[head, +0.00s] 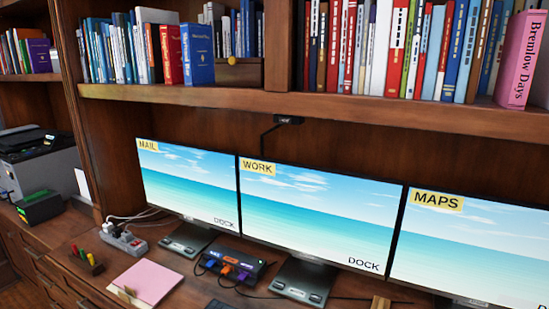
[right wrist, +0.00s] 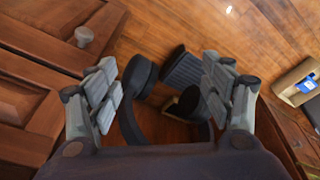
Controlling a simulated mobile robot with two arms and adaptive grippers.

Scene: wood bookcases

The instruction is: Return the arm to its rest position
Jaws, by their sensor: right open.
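My right gripper (right wrist: 160,85) shows in the right wrist view with its two grey jointed fingers spread well apart. It is open, and nothing is held between the fingers. It points down over the wooden floor (right wrist: 160,22), beside the cabinet doors. Dark rounded and ribbed shapes show beyond and between the fingers; I cannot tell what they are. Neither arm shows in the head view, and my left gripper is out of sight.
Wooden cabinet doors (right wrist: 35,95) with a knob (right wrist: 84,36) stand at left in the wrist view. An open box (right wrist: 291,82) with something blue lies at right. The head view shows monitors (head: 315,215), a dock (head: 232,266), a pink pad (head: 147,281) and bookshelves.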

